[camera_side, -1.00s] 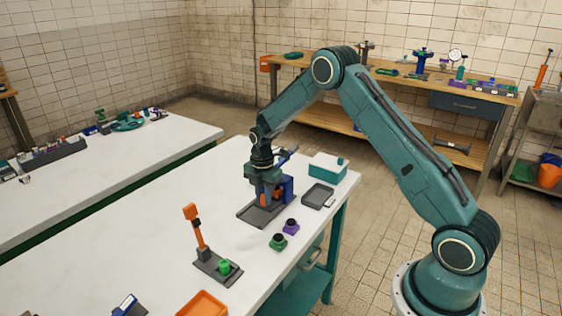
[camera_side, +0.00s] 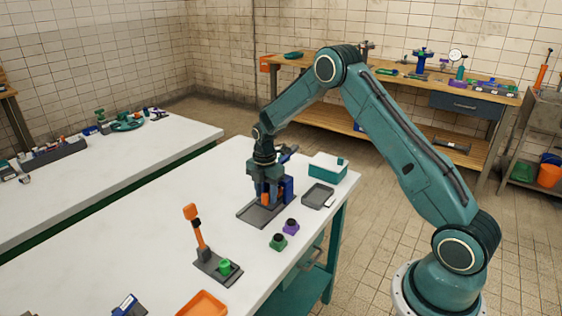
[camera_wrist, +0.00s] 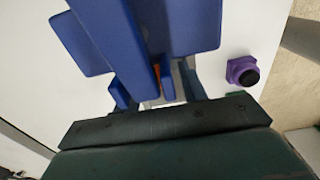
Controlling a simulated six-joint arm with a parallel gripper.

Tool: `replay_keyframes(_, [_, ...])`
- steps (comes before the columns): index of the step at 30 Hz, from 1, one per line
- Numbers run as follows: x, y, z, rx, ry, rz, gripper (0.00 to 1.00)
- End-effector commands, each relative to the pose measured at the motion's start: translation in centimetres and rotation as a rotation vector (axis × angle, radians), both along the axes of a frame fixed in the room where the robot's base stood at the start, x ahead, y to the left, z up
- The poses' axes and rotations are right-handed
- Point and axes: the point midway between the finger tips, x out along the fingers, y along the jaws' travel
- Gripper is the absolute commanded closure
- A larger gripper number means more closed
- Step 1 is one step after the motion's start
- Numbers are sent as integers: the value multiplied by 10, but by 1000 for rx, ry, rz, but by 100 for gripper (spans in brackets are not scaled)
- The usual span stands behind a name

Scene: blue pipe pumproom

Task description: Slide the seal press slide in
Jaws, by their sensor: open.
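The seal press stands on the white bench in the side view, with a blue upright frame (camera_side: 288,188) and a dark flat base (camera_side: 262,214). An orange part (camera_side: 266,199), probably its slide, shows low at the press, partly hidden by my gripper. My gripper (camera_side: 264,200) is open and points down at the press, with its fingertips close around or beside the orange part; contact cannot be told. In the wrist view the blue frame (camera_wrist: 115,45) fills the upper middle, and only a thin orange sliver (camera_wrist: 157,80) shows.
A purple piece (camera_side: 291,226) and a green piece (camera_side: 278,242) stand in front of the press. A grey tray (camera_side: 318,195) and a teal box (camera_side: 327,167) are to its right. An orange-handled lever fixture (camera_side: 198,235) stands front left. The bench left of the press is clear.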

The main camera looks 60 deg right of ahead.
Motion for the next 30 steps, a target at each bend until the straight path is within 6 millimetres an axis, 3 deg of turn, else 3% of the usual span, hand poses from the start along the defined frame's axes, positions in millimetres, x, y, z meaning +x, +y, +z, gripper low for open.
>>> replay_keyframes(8, [1, 0, 32, -1, -5, 0, 58])
replay_keyframes(21, [1, -1, 105, -2, -5, -1, 58])
replay_keyframes(30, [0, -1, 131, -2, -3, -2, 58])
